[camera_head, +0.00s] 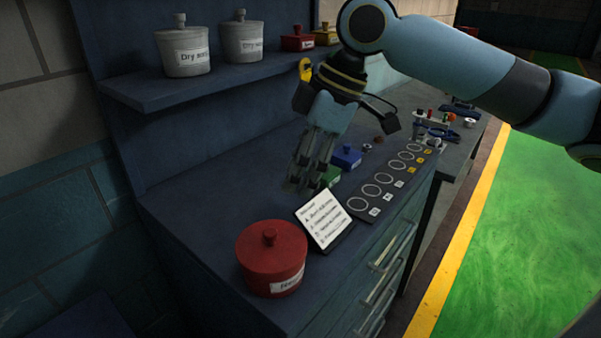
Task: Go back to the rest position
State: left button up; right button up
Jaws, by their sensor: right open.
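My right gripper (312,172) hangs over the dark blue bench top (190,222), its fingers pointing down. It is open and nothing shows between its fingers. Its arm comes in from the upper right. A green box (328,178) and a blue box (346,156) sit close behind and to the right of the fingers; the fingers partly cover the green one. Whether the fingers touch the green box I cannot tell. My left gripper is not in view.
A red lidded pot (270,258) and a white text card (325,220) stand near the front. A board with several circles (384,179) lies to the right. Grey pots (183,50) stand on the shelf (150,93). Green floor (520,240) lies right of the bench.

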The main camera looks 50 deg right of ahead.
jog(key=s+a+f+m+h, duration=0.25)
jog(key=s+f+m, duration=0.2)
jog(key=s, duration=0.25)
jog(key=s+a+f+m+h, duration=0.2)
jog(key=s+a+f+m, duration=0.2)
jog(key=s+f, duration=0.25)
jog(key=s+d+f+b, duration=0.15)
jog(key=f+b, duration=0.55)
jog(key=f, duration=1.3)
jog(key=s+d+f+b, duration=0.15)
jog(key=f+b, duration=0.55)
jog(key=f, duration=1.2)
pick_arm(q)
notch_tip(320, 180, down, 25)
jog(key=b, duration=1)
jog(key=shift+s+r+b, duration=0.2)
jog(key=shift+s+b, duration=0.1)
pick_arm(e)
jog(key=s+f, duration=0.6)
jog(key=f, duration=0.3)
jog(key=s+f+g, duration=0.1)
jog(key=s+f, duration=0.5)
jog(key=f, duration=0.3)
jog(key=s+d+f+g, duration=0.1)
jog(key=s+f, duration=0.5)
jog(key=f, duration=0.3)
jog(key=shift+m, duration=0.35)
jog(key=shift+d+y, duration=0.1)
jog(key=shift+y, duration=0.15)
